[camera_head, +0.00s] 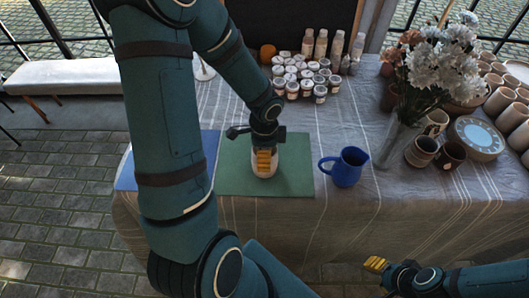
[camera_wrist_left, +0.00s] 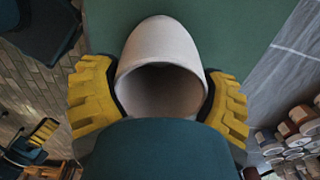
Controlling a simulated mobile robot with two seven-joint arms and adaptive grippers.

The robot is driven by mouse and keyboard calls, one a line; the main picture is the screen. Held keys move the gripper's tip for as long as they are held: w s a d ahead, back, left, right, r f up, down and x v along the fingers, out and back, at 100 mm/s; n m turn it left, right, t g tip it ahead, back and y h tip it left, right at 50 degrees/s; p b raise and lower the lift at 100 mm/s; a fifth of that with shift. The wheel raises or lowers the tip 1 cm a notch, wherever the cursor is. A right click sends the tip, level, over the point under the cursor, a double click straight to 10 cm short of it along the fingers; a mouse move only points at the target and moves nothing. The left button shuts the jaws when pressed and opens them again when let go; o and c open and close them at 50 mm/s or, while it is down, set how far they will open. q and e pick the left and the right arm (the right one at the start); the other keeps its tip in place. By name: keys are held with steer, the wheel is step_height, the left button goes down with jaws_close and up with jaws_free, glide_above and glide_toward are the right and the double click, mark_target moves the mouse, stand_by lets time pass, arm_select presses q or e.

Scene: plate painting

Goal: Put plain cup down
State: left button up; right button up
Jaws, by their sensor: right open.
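The plain cup (camera_head: 264,168) is pale and undecorated, over the green mat (camera_head: 297,165) at the table's front. My left gripper (camera_head: 264,158) is shut on it from above. In the left wrist view the cup (camera_wrist_left: 162,70) sits between the two yellow fingers, one against each side, its dark opening facing the camera. The head view does not clearly show whether the cup's base touches the mat. My right gripper (camera_head: 377,265) is open and empty, low in front of the table, apart from the cup.
A blue jug (camera_head: 344,168) stands just right of the green mat. A blue mat (camera_head: 208,147) lies to its left. Several paint jars (camera_head: 292,88) stand behind. A flower vase (camera_head: 393,142), brown cups (camera_head: 422,151) and a decorated plate (camera_head: 476,136) fill the right side.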

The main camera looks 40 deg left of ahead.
arm_select(q)
steer(key=shift+o, duration=1.2)
steer(key=shift+r, duration=0.15)
steer(key=shift+r+p, duration=2.3)
steer(key=shift+r, duration=3.7)
steer(key=s+d+f+n+h, duration=0.1)
steer(key=d+f+n+h, duration=0.1)
steer(key=d+f+n, duration=0.4)
steer(key=s+d+f+n+t+h, duration=0.1)
steer(key=d+f+n, duration=0.4)
steer(key=d+f, duration=0.8)
steer(key=s+d+h, duration=0.1)
steer(key=d, duration=0.3)
steer(key=shift+s+d+f+n, duration=0.15)
steer(key=shift+s+f+n, duration=0.1)
steer(key=shift+n, duration=0.15)
